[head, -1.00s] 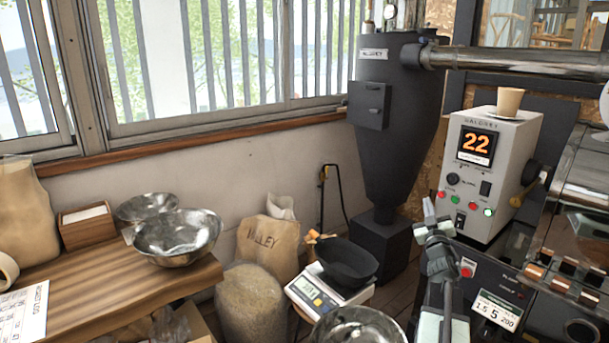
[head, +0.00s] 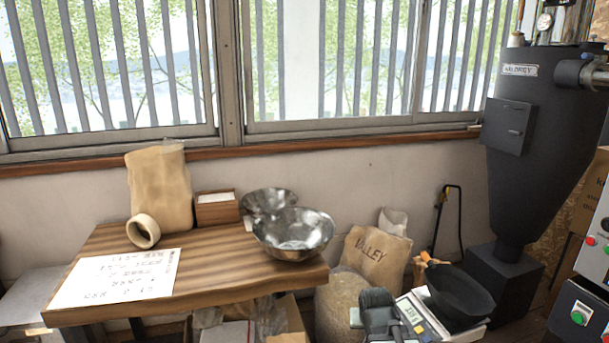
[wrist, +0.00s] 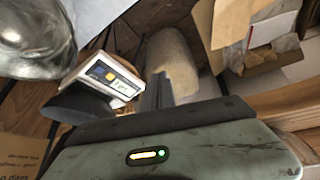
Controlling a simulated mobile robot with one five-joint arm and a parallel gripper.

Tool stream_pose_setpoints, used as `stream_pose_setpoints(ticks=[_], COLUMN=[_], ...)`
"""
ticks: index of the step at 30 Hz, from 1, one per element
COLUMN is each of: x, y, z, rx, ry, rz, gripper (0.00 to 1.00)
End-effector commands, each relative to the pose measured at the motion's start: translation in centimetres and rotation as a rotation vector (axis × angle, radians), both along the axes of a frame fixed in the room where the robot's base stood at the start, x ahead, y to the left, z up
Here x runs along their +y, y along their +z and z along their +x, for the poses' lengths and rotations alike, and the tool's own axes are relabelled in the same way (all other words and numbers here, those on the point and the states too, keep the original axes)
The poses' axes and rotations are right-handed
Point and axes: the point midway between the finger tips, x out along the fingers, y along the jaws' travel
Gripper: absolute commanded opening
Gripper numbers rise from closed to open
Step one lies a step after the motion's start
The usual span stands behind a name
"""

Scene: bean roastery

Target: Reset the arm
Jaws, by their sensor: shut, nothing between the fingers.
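My gripper (wrist: 158,92) shows in the wrist view as dark narrow fingers close together, shut and empty. It points down past a beige sack (wrist: 172,62) full of beans and a digital scale (wrist: 108,76). In the head view, part of my arm shows at the bottom edge, in front of the scale (head: 425,312) and the open sack (head: 343,304). The fingertips cannot be made out there.
A black pan (head: 460,295) sits on the scale. A dark hopper (head: 540,150) stands at right.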

Motion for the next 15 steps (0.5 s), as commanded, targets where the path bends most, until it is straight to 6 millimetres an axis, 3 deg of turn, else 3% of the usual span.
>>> stream_pose_setpoints(ticks=[3, 8, 9, 15], x=[1.1, 2.3, 2.3, 2.2], y=[-2.1, -2.9, -0.7, 5.1], z=[-5.5, -12.1, -12.0, -11.9], rx=[0.224, 0.504, 0.503, 0.498], ry=[0.013, 0.060, 0.069, 0.065], rz=[0.053, 0.094, 0.091, 0.089], gripper=[0.00, 0.00, 0.00, 0.00])
